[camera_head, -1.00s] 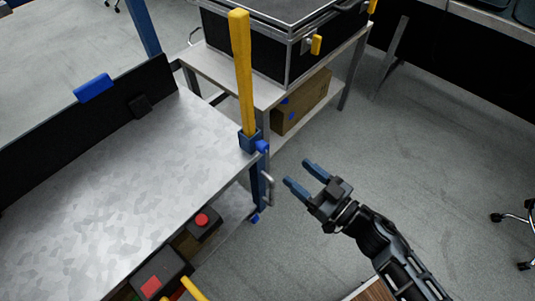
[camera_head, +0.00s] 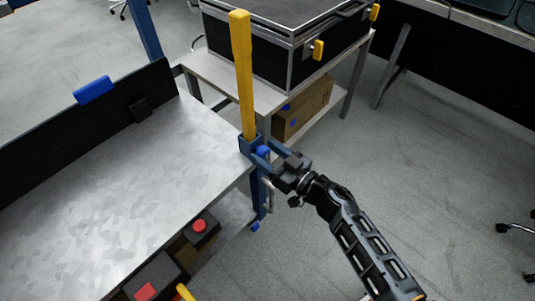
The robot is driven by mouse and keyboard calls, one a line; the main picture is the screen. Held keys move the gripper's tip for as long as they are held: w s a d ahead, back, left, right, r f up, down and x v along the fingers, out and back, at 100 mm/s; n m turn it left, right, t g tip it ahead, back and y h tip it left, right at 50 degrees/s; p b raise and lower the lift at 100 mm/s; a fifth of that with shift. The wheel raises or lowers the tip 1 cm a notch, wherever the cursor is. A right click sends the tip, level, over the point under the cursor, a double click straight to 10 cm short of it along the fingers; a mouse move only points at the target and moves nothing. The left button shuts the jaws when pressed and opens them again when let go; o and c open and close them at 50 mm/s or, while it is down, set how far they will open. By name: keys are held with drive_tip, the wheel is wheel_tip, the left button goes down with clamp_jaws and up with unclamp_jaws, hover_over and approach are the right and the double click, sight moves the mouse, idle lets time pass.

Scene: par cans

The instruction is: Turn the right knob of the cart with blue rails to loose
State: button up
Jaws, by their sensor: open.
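The cart with blue rails has a grey metal top (camera_head: 130,195) filling the left of the view. At its right corner a blue bracket (camera_head: 249,146) holds an upright yellow post (camera_head: 243,75). A small blue knob (camera_head: 263,152) sits on the outer side of this bracket, partly hidden by my fingers. My gripper (camera_head: 265,152) is open, its two blue fingers reaching left with the knob between them. I cannot tell whether the fingers touch it. The knob's exact turn angle is too small to read.
A metal handle (camera_head: 268,195) hangs just below the knob on the cart's blue leg. Boxes with red buttons (camera_head: 200,226) sit on the lower shelf. Behind stands a table with a black case (camera_head: 265,50).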

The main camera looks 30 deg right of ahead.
drive_tip(key=c, duration=1)
drive_tip(key=shift+c, duration=0.2)
